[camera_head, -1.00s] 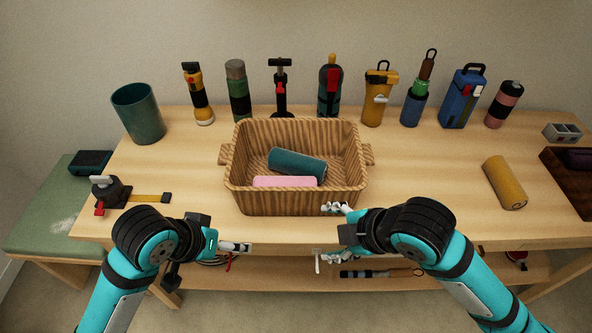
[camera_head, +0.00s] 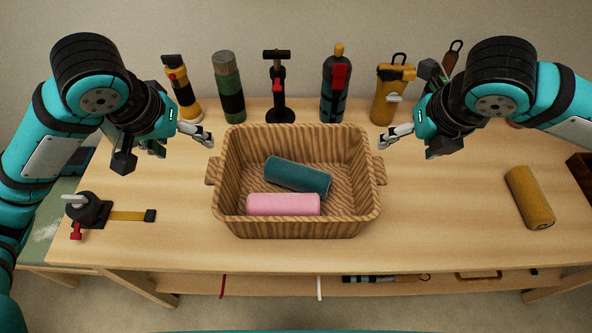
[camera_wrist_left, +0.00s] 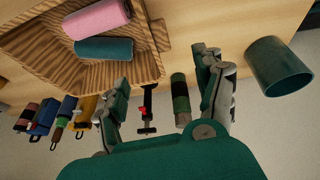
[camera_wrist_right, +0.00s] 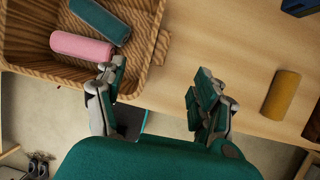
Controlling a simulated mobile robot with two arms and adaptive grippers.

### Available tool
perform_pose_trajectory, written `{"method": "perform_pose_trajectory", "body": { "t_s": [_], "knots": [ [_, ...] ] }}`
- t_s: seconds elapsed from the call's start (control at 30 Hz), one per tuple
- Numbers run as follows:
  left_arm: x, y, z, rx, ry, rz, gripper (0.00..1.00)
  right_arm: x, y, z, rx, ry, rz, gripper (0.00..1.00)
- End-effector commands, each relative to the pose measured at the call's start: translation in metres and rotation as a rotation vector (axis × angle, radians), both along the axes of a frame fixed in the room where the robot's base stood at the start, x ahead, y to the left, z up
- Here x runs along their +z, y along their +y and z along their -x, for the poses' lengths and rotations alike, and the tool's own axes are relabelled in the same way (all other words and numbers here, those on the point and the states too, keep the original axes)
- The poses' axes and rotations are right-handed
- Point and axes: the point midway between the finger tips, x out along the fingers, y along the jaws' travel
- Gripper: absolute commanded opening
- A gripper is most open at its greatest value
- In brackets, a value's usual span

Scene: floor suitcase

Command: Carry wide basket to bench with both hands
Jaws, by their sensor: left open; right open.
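The wide wicker basket (camera_head: 295,228) stands on the wooden bench top, with a stub handle on its left and right sides. A teal roll (camera_head: 298,177) and a pink roll (camera_head: 283,204) lie inside it. My left gripper (camera_head: 208,141) is open and empty, above and just beyond the basket's left handle (camera_head: 213,171). My right gripper (camera_head: 386,143) is open and empty, above the right handle (camera_head: 377,170). Neither visibly touches the basket. The basket also shows in the left wrist view (camera_wrist_left: 145,65) and right wrist view (camera_wrist_right: 149,35).
The bench (camera_head: 440,220) has bare room on both sides of the basket. Several bottles, a flashlight (camera_head: 182,90) and a pump (camera_head: 278,85) line the back. A strap tool (camera_head: 92,210) lies left, a yellow roll (camera_head: 529,197) right. A lower shelf (camera_head: 255,284) holds small items.

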Motion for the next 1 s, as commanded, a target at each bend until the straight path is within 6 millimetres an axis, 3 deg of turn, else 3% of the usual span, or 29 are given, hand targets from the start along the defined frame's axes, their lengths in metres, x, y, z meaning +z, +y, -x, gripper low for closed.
{"method": "perform_pose_trajectory", "body": {
  "t_s": [0.27,0.43,1.0],
  "knots": [
    [-0.001,0.0,0.0,-0.001,0.001,0.001,0.7,-0.001,0.0,0.0,0.0,0.0,-0.001,0.7],
    [-0.014,-0.001,-0.005,-0.001,0.004,0.0,0.7,-0.014,0.002,-0.005,-0.001,0.004,-0.002,0.7],
    [-0.116,-0.01,-0.046,0.0,0.004,0.0,0.7,-0.116,0.011,-0.046,-0.002,0.005,-0.002,0.7]
  ]
}}
